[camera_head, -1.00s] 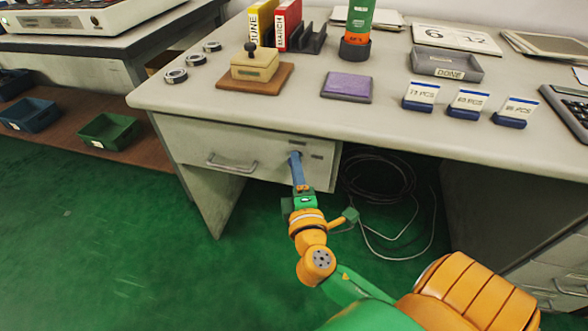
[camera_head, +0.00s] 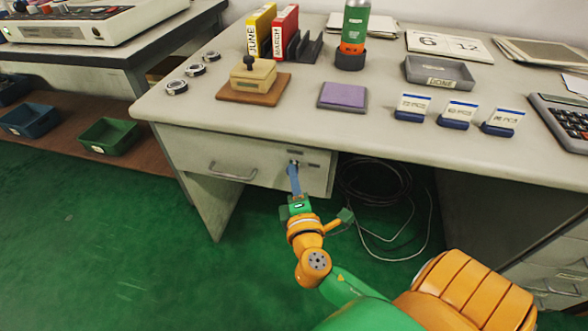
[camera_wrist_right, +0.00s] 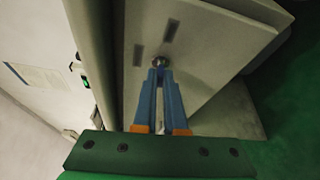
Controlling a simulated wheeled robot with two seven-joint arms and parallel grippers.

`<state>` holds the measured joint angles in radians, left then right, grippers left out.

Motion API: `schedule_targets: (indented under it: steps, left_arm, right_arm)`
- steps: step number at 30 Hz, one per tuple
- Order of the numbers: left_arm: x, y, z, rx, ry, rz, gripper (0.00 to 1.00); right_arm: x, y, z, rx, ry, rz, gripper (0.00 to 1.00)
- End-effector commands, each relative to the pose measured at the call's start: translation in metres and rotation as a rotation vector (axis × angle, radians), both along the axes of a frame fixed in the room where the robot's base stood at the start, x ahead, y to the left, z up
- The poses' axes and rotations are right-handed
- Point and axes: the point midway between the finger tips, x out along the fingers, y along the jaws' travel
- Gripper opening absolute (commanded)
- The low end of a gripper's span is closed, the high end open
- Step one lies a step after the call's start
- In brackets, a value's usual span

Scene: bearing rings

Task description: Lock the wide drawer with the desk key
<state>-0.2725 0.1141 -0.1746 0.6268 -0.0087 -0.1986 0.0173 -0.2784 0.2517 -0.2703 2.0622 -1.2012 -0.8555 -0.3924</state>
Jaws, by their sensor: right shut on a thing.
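The wide drawer (camera_head: 215,160) is under the left part of the desk top, with a bar handle, and its front looks flush with the desk. My right gripper (camera_head: 293,167) is at the right part of this front, fingers pointing at it. In the right wrist view the blue fingers (camera_wrist_right: 158,72) are shut on the small metal desk key (camera_wrist_right: 158,63), at the lock. The fingertips hide most of the key, so I cannot tell how deep it sits or how it is turned. My left gripper is not in view.
Dark slots (camera_head: 312,165) mark the drawer front near the lock. Black cables (camera_head: 375,180) lie under the desk to the right. The desk top holds a stamp on a wooden base (camera_head: 254,80), a purple pad (camera_head: 343,95) and a grey tray (camera_head: 440,72). Green floor in front is open.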

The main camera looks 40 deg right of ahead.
Motion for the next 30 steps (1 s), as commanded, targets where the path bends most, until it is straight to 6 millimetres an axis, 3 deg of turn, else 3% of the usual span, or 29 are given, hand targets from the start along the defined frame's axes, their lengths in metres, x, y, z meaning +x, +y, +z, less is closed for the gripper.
schedule_targets:
  steps: [1,9,21,30]
  left_arm:
    - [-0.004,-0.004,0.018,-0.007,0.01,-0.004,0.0]
    - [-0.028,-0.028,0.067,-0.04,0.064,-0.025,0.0]
    - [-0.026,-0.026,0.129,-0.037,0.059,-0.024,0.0]
    - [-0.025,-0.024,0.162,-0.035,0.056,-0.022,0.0]
  right_arm:
    - [0.0,0.0,0.009,-0.02,0.031,-0.001,0.0]
    - [0.0,0.001,0.013,-0.183,0.222,0.001,0.0]
    - [0.002,0.003,0.014,-0.432,0.51,0.001,0.0]
    - [0.004,0.004,0.013,-0.616,0.725,0.0,0.0]
